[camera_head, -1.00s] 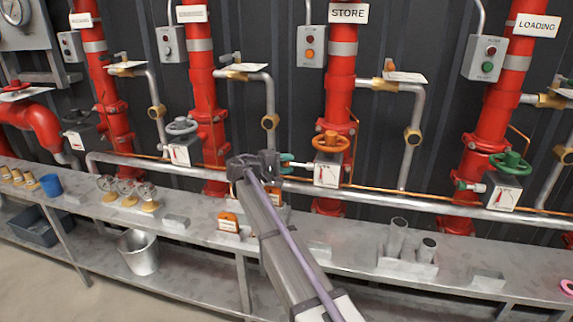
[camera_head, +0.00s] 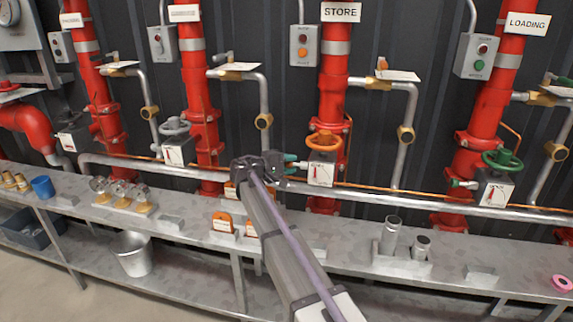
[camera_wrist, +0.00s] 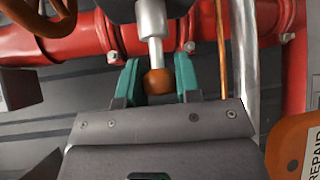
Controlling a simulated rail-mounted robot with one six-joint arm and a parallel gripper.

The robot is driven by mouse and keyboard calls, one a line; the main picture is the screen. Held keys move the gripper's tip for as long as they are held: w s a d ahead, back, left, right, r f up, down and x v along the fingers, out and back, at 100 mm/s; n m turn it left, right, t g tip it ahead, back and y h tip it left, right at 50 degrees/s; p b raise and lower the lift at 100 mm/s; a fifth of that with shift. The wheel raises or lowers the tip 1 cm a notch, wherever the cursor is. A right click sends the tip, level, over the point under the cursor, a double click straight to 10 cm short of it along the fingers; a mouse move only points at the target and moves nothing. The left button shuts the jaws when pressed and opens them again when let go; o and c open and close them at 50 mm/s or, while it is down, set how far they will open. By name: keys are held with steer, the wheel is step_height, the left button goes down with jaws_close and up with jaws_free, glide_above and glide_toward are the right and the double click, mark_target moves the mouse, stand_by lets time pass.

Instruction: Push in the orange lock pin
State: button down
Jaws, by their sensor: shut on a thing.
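The orange lock pin (camera_wrist: 157,82) shows in the wrist view as a round orange knob on a pale shaft. The shaft runs up into a dark-looking housing at the top of the picture. My gripper (camera_wrist: 158,79) has its teal fingers on both sides of the knob and is shut on it. In the head view my gripper (camera_head: 293,163) is at the left side of the white valve box (camera_head: 321,169), below the orange handwheel (camera_head: 324,141) on the STORE pipe. The pin is hidden by the fingers there.
A long metal bench (camera_head: 340,245) runs below the pipes. Orange tags (camera_head: 222,222) stand on it under my arm, and metal cups (camera_head: 390,235) stand to the right. A horizontal grey pipe (camera_head: 400,199) passes below the valve boxes.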

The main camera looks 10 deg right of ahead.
steer(key=c, duration=0.8)
jaws_free()
steer(key=shift+s+d, duration=0.1)
steer(key=shift+d, duration=0.1)
steer(key=p+v, duration=0.1)
steer(key=v, duration=1)
